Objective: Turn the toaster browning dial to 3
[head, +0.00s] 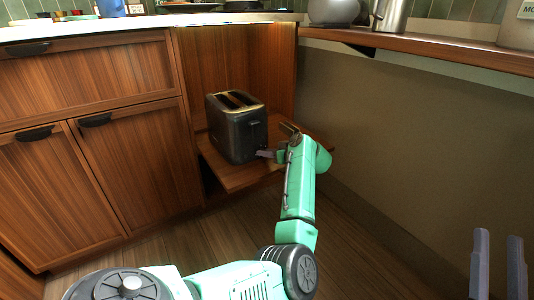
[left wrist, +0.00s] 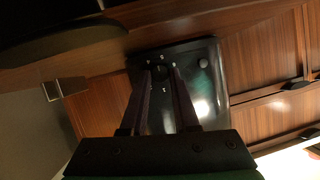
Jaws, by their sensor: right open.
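The dark toaster (head: 236,130) stands upright on a low wooden shelf, its two slots facing up. In the left wrist view its dark side face (left wrist: 205,95) shows small white marks around the dial (left wrist: 160,71). The dial is small and dark, and its setting cannot be read. My left gripper (head: 263,154) is at the toaster's lower right side. In the left wrist view its fingers (left wrist: 160,76) are apart, with the dial between their tips; whether they touch it is unclear. My right gripper (head: 498,250) is open and empty at the lower right, away from the toaster.
The wooden shelf (head: 235,178) sits low beside wooden cabinets (head: 120,165) on the left. A wall (head: 420,130) and an overhanging wooden counter (head: 430,47) are on the right. A metal canister (head: 390,15) stands on that counter. The floor in front is clear.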

